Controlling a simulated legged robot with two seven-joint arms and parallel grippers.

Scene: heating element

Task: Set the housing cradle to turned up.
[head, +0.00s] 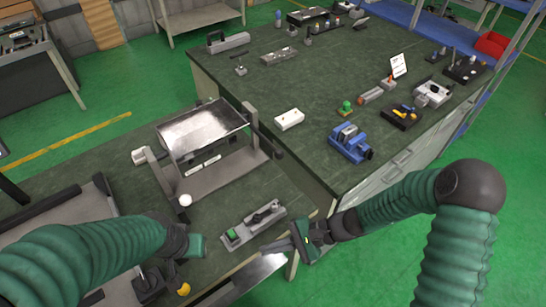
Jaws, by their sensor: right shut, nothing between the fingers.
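The housing cradle (203,127) appears to be the shiny metal tray-like part on the near bench, hung in a frame between two side supports. Its bright face slopes; I cannot tell its exact turn angle. A light knob (139,157) sits at its left end and a dark bar at its right end. My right gripper (301,241) is shut and empty, near the bench's front right corner, apart from the cradle. My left gripper (190,247) is in front of the cradle, apart from it; its fingers are not clear.
A control box (252,224) with a green switch lies between the cradle and my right gripper. A second bench behind carries a blue vise (349,143), a white block (289,119) and several tools.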

